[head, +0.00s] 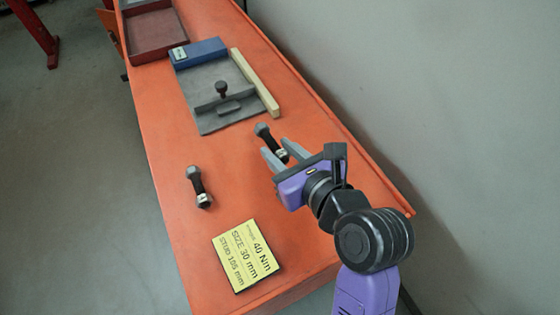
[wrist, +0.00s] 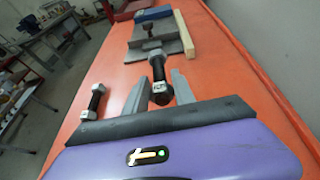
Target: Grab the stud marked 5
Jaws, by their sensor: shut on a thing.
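A dark stud with grey nuts (head: 263,131) is between the fingers of my gripper (head: 275,153). In the wrist view the same stud (wrist: 158,68) stands out lengthwise between the fingertips, and my gripper (wrist: 160,78) is shut on it. A small pale label is on its near nut; I cannot read the mark for sure. A second stud (head: 196,184) lies on the orange bench to the left, apart from my gripper. It also shows in the wrist view (wrist: 95,100), and its label is too small to read.
On the orange bench (head: 160,130) are a grey plate (head: 207,120) with a knobbed part, a blue block (head: 205,52), a wooden bar (head: 255,83) and a dark red tray (head: 150,52). A yellow card (head: 245,255) lies near the front. A raised edge runs along the right.

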